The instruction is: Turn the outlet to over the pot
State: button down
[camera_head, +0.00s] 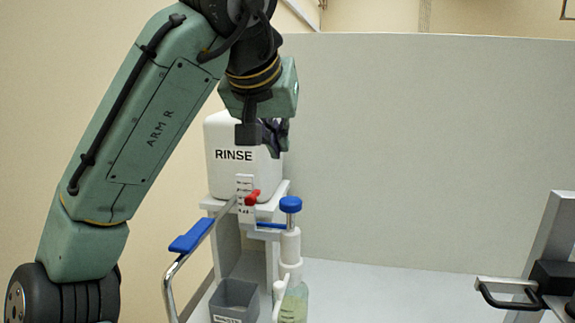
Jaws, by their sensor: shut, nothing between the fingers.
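A metal outlet tube (171,284) with a blue grip (190,235) comes from the front of the white RINSE tank (222,176). It slants down to the left and toward me, then bends down at the left of the grey pot (236,292). Its lower end is at or past the bottom edge of the picture; in this view it is beside the pot, not above it. My gripper (274,138) is shut and empty in front of the tank's right side, above and to the right of the blue grip. Its fingers are partly hidden by my wrist.
A red lever (252,198) sits at the tank's front.

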aim_at(279, 286)
jog(key=k+j, duration=0.15)
jog(key=k, duration=0.3)
jog(key=k+j, duration=0.15)
jog(key=k, duration=0.35)
